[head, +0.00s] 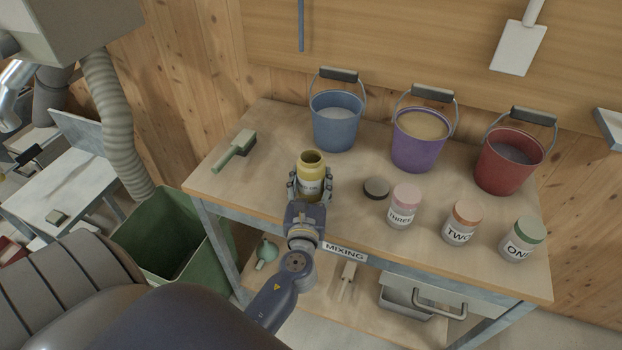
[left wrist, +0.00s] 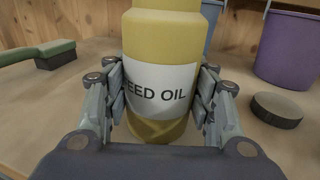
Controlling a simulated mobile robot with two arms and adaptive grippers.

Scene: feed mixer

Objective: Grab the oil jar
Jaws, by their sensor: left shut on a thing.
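The oil jar (head: 311,165) is yellow with a white label and stands upright near the front of the wooden table, its top open. In the left wrist view the jar (left wrist: 160,50) fills the middle, and its label reads "EED OIL". My left gripper (head: 311,190) has its fingers on both sides of the jar at label height and is shut on it; the fingers (left wrist: 160,105) also show in the left wrist view. A dark round lid (head: 376,188) lies on the table to the right of the jar. My right gripper is not in view.
Blue (head: 336,125), purple (head: 420,145) and red (head: 507,165) buckets stand along the back. Jars labelled THREE (head: 403,206), TWO (head: 462,222) and ONE (head: 522,240) stand at the front right. A green brush (head: 235,150) lies left. A green bin (head: 170,235) stands beside the table (head: 275,120).

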